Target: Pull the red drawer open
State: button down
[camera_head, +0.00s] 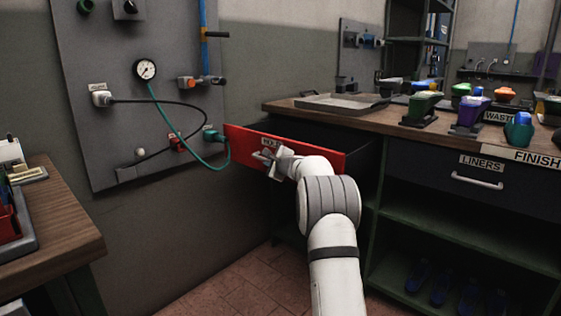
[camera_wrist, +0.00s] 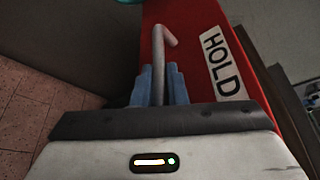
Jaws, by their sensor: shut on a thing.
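The red drawer (camera_head: 317,158) stands pulled out from under the left end of the wooden-topped bench in the head view. Its front carries a label that reads HOLD in the wrist view, where the red front (camera_wrist: 190,45) fills the middle. A grey bar handle (camera_wrist: 158,60) runs along that front. My gripper (camera_head: 272,157) is at the handle, and in the wrist view its blue-grey fingers (camera_wrist: 157,86) are shut on the bar from both sides. The drawer's inside looks dark, and my arm hides part of the front's right side.
The bench top (camera_head: 300,107) holds a grey tray (camera_head: 343,103) and several shoe-like items. A LINERS drawer (camera_head: 476,181) is closed at right. A wall panel (camera_head: 120,60) with a gauge and hoses stands left, near the red drawer's left end. Another table (camera_head: 60,215) is at left.

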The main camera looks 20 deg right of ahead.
aim_at(295, 148)
jog(key=shift+w+a, duration=0.1)
jog(key=c, duration=1.7)
grip_release()
jog(key=shift+d+f, duration=0.25)
jog(key=shift+d, duration=0.05)
jog(key=shift+o, duration=1.2)
jog(key=shift+d+r, duration=0.1)
jog(key=shift+d, duration=0.3)
jog(key=a+v, duration=0.1)
jog(key=v, duration=0.6)
jog(key=shift+s+d, duration=0.4)
jog(key=shift+d, duration=0.05)
jog(key=shift+r, duration=0.1)
